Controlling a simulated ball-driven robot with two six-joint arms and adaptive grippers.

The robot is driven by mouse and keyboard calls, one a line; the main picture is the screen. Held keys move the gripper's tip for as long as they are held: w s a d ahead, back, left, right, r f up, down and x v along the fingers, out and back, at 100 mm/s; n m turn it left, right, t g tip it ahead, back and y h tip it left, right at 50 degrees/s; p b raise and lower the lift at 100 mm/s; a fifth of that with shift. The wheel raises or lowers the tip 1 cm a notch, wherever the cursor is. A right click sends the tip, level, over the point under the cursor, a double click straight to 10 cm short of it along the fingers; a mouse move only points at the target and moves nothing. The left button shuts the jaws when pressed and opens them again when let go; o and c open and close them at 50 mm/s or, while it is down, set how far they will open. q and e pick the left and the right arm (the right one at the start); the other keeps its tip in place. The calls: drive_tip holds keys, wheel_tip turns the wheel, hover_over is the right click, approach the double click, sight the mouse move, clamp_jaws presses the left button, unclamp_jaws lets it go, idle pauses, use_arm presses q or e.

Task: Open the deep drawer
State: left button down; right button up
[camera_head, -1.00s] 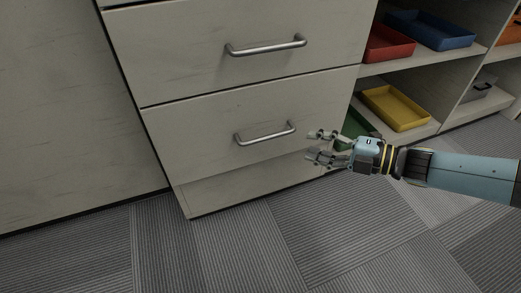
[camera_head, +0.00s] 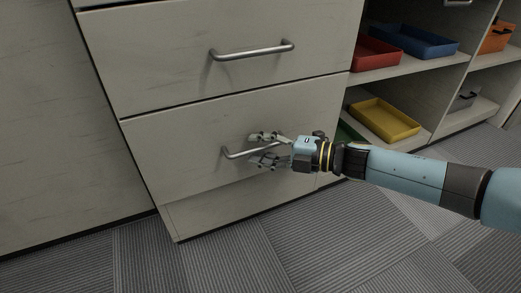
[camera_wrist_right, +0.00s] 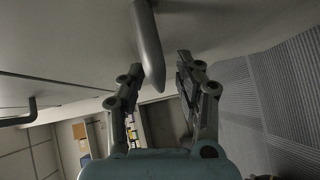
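The lower, deep drawer (camera_head: 180,150) is closed in the head view, its front flush with the cabinet. Its metal bar handle (camera_head: 236,154) runs across the middle of the front. My right gripper (camera_head: 262,149) is at the right part of this handle, one finger above the bar and one below. In the right wrist view the handle (camera_wrist_right: 147,45) reaches in between the two spread fingertips (camera_wrist_right: 157,75). The fingers are open; a gap shows on the right side of the bar, and contact on the left is unclear. My left gripper is in neither view.
Above is another closed drawer (camera_head: 150,60) with its own bar handle (camera_head: 252,51). Open shelves on the right hold a red tray (camera_head: 375,53), a blue tray (camera_head: 415,41) and a yellow tray (camera_head: 384,120). The carpet floor (camera_head: 330,240) in front is clear.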

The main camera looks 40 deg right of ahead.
drive_tip(key=shift+c, duration=0.2)
clamp_jaws()
idle(0.4)
